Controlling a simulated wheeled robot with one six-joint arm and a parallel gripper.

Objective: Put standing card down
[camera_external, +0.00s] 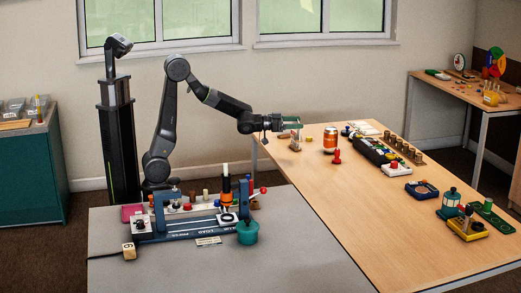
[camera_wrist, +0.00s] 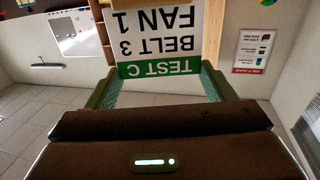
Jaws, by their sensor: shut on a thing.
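The standing card (camera_wrist: 155,32) is white with a green band reading "TEST C", and black lines "BELT 3" and "FAN 1". It appears upside down in the wrist view. My gripper (camera_wrist: 158,88) has green fingers, one at each side of the card's green end, and is shut on it. In the external view my gripper (camera_external: 292,122) is at the far left corner of the wooden table (camera_external: 370,225), a little above it. The card is too small to make out there. Its lower edge and any contact with the table cannot be told.
Small wooden pieces (camera_external: 295,143) lie below my gripper. An orange can (camera_external: 330,139) and a red pawn-like piece (camera_external: 337,157) stand to its right. A black tray (camera_external: 370,150) and several small items line the far side. The near middle of the wooden table is clear.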

